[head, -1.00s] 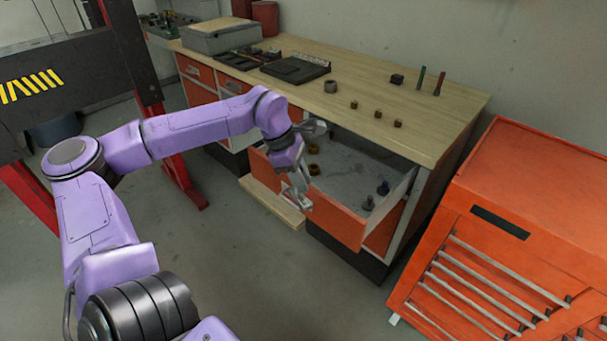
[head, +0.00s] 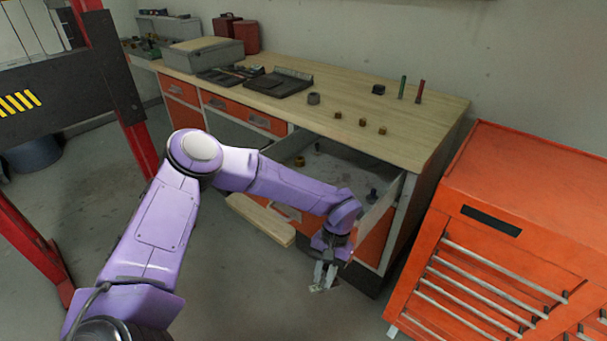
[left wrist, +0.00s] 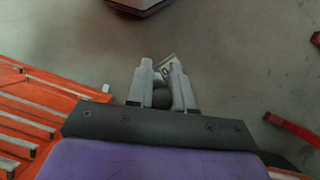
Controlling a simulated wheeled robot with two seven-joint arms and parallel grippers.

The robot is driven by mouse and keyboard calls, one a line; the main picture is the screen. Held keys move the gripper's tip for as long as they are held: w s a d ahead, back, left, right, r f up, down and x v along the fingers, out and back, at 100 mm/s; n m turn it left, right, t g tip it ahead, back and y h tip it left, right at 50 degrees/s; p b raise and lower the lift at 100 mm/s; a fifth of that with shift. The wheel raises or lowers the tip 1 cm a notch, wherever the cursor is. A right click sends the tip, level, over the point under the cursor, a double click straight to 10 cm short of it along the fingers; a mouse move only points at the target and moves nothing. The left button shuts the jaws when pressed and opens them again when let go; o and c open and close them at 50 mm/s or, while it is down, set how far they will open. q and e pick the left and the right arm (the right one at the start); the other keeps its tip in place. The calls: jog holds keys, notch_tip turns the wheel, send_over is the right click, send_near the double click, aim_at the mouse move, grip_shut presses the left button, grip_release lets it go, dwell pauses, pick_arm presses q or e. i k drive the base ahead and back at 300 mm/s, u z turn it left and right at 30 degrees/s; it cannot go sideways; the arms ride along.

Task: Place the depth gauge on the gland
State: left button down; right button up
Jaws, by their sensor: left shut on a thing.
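My left gripper (head: 326,274) hangs in front of the open drawer, low and pointing down above the floor. It also shows in the left wrist view (left wrist: 163,82). It is shut on a small pale, flat piece with dark marks (left wrist: 168,65), which looks like the depth gauge. The piece sticks out past the fingertips, tilted, and shows small in the head view (head: 317,287). Its lower part is hidden between the fingers. I cannot make out which thing is the gland. My right gripper is not in view.
The open drawer (head: 335,172) holds a brass ring (head: 300,161) and a dark bolt (head: 372,195). An orange tool cabinet (head: 530,185) stands at right.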

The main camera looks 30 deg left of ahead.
aim_at(314, 94)
jog(key=u, duration=2.6)
jog(key=i, duration=2.8)
jog(key=z, duration=3.15)
